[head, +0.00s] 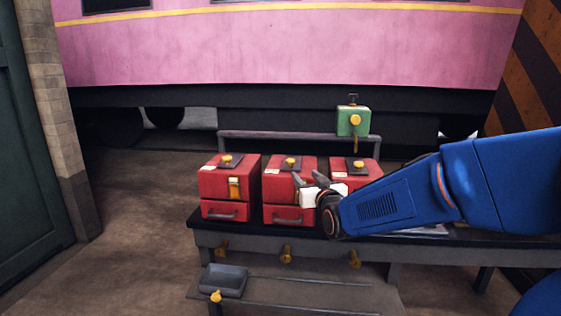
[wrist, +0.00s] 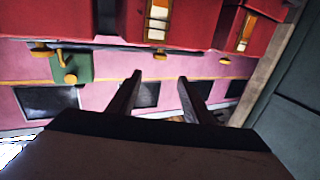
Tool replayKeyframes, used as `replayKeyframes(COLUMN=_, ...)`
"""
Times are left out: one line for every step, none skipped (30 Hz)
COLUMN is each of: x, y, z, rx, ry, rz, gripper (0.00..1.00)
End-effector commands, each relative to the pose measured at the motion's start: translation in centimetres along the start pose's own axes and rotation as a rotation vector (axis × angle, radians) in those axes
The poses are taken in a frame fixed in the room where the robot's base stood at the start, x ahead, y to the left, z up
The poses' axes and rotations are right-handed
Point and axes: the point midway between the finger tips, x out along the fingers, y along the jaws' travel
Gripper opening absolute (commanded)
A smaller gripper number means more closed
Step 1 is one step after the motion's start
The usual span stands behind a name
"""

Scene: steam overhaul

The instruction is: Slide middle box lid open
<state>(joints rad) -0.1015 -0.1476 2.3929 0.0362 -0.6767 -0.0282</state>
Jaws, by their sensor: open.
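The middle red box (head: 280,190) stands on the bench between two similar boxes. A dark plate with a yellow knob (head: 290,162) sits on its top. My gripper (head: 309,180) is in front of the box's right part, fingers pointing up, and partly hides its front. The fingers are open with nothing visible between them. In the wrist view, which looks upside down, the open gripper (wrist: 160,79) shows against the pink train side. A red box with an orange-and-white front panel (wrist: 158,20) is above the fingers, probably the middle one; I cannot tell whether they touch it.
The left red box (head: 215,185) and the right red box (head: 345,172), partly hidden by my arm, flank it. A green box (head: 353,120) stands behind on a rail. A grey tray (head: 223,280) lies on the lower shelf. Floor at the left is clear.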

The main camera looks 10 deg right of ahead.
Motion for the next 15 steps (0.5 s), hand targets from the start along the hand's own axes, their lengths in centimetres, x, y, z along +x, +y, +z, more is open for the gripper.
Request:
replayKeyframes(x=0.3, y=0.0, z=0.0, rx=0.000, ry=0.000, rz=0.000, gripper=0.46)
replayKeyframes(x=0.6, y=0.0, z=0.0, rx=0.000, ry=0.000, rz=0.000, gripper=0.46)
replayKeyframes(x=1.0, y=0.0, z=0.1, rx=0.000, ry=-0.001, rz=0.000, gripper=0.46)
replayKeyframes(x=1.3, y=0.0, z=0.1, rx=0.000, ry=-0.002, rz=0.000, gripper=0.46)
replayKeyframes(x=1.7, y=0.0, z=0.1, rx=0.000, ry=-0.002, rz=0.000, gripper=0.46)
replayKeyframes(x=2.3, y=0.0, z=0.1, rx=0.000, ry=-0.002, rz=0.000, gripper=0.46)
replayKeyframes(x=2.7, y=0.0, z=0.1, rx=0.000, ry=-0.002, rz=0.000, gripper=0.46)
replayKeyframes(x=3.2, y=0.0, z=0.1, rx=0.000, ry=-0.003, rz=0.000, gripper=0.46)
replayKeyframes(x=3.8, y=0.0, z=0.1, rx=0.000, ry=-0.002, rz=0.000, gripper=0.46)
replayKeyframes(x=4.3, y=0.0, z=0.1, rx=0.000, ry=-0.002, rz=0.000, gripper=0.46)
replayKeyframes(x=4.7, y=0.0, z=0.1, rx=0.000, ry=-0.003, rz=0.000, gripper=0.46)
replayKeyframes(x=5.3, y=0.0, z=0.1, rx=0.000, ry=-0.003, rz=0.000, gripper=0.46)
replayKeyframes(x=5.8, y=0.0, z=0.1, rx=0.000, ry=-0.002, rz=0.000, gripper=0.46)
replayKeyframes(x=6.3, y=0.0, z=0.1, rx=0.000, ry=-0.002, rz=0.000, gripper=0.46)
replayKeyframes(x=6.9, y=0.0, z=0.1, rx=0.000, ry=-0.003, rz=0.000, gripper=0.46)
